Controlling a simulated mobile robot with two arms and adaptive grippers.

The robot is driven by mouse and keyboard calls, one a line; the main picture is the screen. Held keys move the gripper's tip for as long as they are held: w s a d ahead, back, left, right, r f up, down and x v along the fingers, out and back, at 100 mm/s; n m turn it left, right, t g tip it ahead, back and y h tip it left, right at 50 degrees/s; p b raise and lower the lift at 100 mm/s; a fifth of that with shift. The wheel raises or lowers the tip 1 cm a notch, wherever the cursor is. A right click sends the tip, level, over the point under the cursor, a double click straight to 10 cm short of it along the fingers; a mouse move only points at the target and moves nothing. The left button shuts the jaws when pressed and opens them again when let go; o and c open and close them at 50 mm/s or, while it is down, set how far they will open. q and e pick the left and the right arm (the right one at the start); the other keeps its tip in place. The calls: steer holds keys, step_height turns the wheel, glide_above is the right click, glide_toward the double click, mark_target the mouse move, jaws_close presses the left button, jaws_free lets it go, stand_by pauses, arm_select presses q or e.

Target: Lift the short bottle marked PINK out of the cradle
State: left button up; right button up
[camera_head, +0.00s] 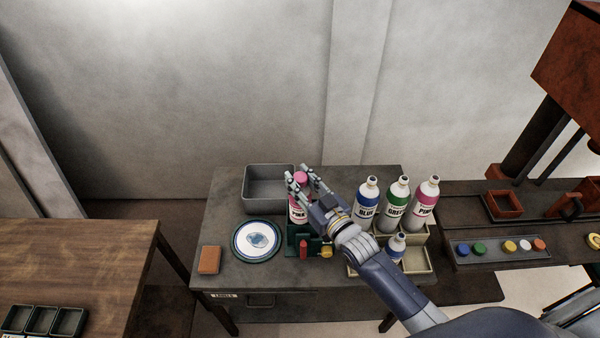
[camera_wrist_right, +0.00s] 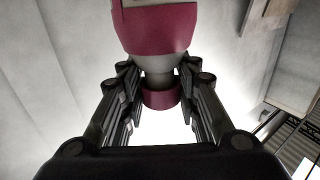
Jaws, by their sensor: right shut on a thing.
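The short bottle marked PINK (camera_head: 298,212) is upright, with a pink cap, just above or in the dark green cradle (camera_head: 291,238) on the grey bench. I cannot tell whether its base still touches the cradle. My right gripper (camera_head: 302,177) is shut on the bottle near its neck and cap. In the right wrist view the fingers (camera_wrist_right: 160,92) flank the grey neck of the bottle (camera_wrist_right: 158,35), with the pink label above and the cap below in the picture. My left gripper is not in view.
A grey bin (camera_head: 262,202) stands behind the cradle. A plate (camera_head: 237,240) and an orange block (camera_head: 208,260) lie left. Tall BLUE (camera_head: 366,200), GREEN (camera_head: 396,203) and PINK bottles (camera_head: 426,201) stand right, with a smaller bottle (camera_head: 396,246) in front.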

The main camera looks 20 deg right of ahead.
steer(key=s+a+p, duration=0.1)
steer(key=s+a, duration=0.2)
steer(key=s, duration=0.7)
steer(key=shift+s+r, duration=0.15)
steer(key=shift+s, duration=0.25)
